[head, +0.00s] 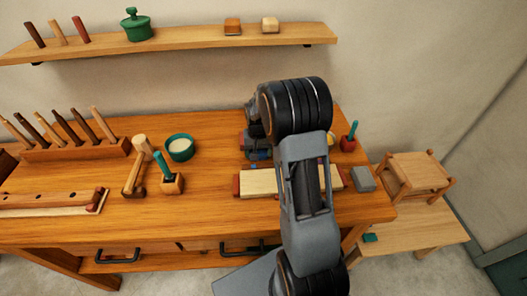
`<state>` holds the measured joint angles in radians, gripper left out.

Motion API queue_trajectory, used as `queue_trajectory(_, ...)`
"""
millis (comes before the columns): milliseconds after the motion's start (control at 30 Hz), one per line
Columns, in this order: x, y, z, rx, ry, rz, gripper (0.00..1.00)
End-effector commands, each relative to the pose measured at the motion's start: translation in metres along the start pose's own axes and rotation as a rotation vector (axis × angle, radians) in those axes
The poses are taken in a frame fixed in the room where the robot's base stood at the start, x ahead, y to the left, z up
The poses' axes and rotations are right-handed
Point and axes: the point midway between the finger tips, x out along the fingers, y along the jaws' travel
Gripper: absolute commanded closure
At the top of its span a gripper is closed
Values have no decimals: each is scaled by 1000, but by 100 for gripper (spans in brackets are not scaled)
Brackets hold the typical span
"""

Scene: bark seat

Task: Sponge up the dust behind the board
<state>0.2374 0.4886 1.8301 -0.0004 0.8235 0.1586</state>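A pale board (259,182) with red-brown end blocks lies near the front of the workbench, to the right of its middle. My arm crosses in front of its right part. My gripper (257,156) is low behind the board's left part, largely hidden by my own wrist. Something small and blue shows at its tip, but I cannot tell whether it is held. No sponge is clearly recognisable. A grey block (363,179) lies just right of the board. I see no dust; most of the strip behind the board is hidden by my arm.
On the workbench (215,208) stand a green bowl (180,148), a mallet (136,165), a teal-handled tool in a wooden block (168,175), a tool rack (75,150) and a red pot (349,143). A shelf (180,43) hangs above. A low bench (415,235) stands at right.

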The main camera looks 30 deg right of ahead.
Motion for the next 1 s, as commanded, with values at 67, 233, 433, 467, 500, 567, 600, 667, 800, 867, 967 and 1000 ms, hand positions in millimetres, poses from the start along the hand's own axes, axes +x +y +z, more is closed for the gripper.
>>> queue_trajectory(67,0,-3,0,0,0,0,45)
queue_trajectory(233,0,-6,0,1,0,0,45)
queue_trajectory(433,0,-6,0,1,0,0,45)
queue_trajectory(467,0,-6,0,1,0,0,45)
queue_trajectory(500,-1,-6,0,1,1,0,45)
queue_trajectory(567,-2,-6,0,1,1,0,45)
queue_trajectory(600,-3,-6,0,1,1,0,45)
queue_trajectory(667,-6,-6,0,1,1,0,45)
queue_trajectory(800,-17,-6,0,1,2,0,45)
queue_trajectory(867,-24,-6,0,1,2,0,45)
queue_trajectory(967,-34,-6,0,1,2,0,45)
queue_trajectory(1000,-39,-6,0,1,2,0,45)
